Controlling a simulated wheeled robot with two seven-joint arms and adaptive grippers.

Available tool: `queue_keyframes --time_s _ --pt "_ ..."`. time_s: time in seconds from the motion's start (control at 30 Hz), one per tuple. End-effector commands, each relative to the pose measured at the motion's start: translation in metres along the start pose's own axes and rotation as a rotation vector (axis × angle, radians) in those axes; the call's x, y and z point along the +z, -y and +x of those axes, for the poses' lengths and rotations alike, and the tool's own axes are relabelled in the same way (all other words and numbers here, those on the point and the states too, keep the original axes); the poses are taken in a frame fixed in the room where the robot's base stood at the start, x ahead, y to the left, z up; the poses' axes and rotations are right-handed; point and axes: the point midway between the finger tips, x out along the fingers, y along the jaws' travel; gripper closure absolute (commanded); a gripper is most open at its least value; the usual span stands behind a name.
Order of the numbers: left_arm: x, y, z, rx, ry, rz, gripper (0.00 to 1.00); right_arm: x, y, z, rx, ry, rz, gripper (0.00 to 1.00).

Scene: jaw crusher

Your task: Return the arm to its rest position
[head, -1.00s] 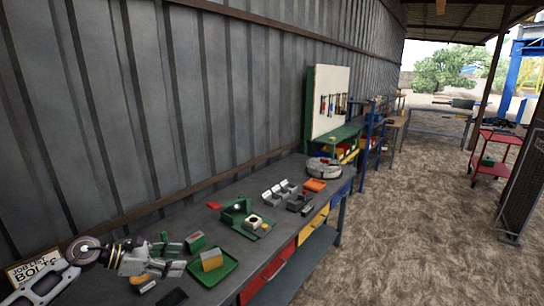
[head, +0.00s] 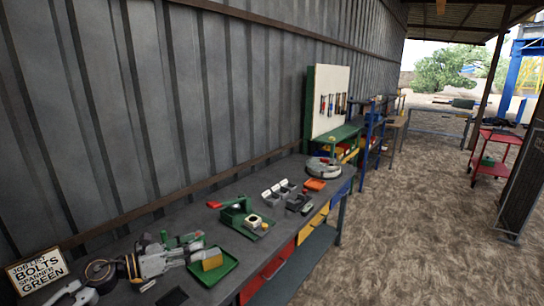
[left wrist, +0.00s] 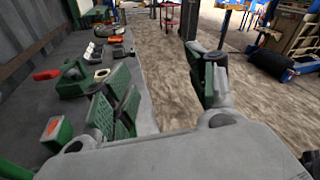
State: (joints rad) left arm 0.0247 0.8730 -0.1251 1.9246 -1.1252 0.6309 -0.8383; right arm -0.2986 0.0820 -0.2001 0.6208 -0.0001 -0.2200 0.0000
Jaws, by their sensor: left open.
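My left gripper (head: 194,246) is over the near left part of the grey workbench (head: 140,240), with its arm coming in from the lower left. In the left wrist view its two green-padded fingers (left wrist: 165,92) are spread apart with nothing between them. In the head view the gripper is close to the green tray (head: 228,279), which holds a yellow-topped block (head: 212,261). I cannot tell whether they touch. My right gripper is not in view.
A job list sign (head: 38,270) stands at the left end by the wall. Open ground (head: 420,220) is to the right.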

Motion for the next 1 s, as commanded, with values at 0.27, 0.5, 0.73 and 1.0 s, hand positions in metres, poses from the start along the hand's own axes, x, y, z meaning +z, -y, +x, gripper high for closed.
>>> queue_keyframes --time_s 0.27,0.5,0.73,1.0 --pt "0.020 0.008 0.010 0.071 0.257 -0.300 0.43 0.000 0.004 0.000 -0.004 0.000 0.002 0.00" --pt "0.029 0.002 0.004 0.147 0.457 -0.579 0.43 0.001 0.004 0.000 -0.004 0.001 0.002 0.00" --pt "0.022 -0.010 -0.009 0.233 0.631 -0.860 0.43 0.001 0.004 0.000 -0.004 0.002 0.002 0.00" --pt "-0.006 -0.024 -0.030 0.356 0.813 -1.199 0.43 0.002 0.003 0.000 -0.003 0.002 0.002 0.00"
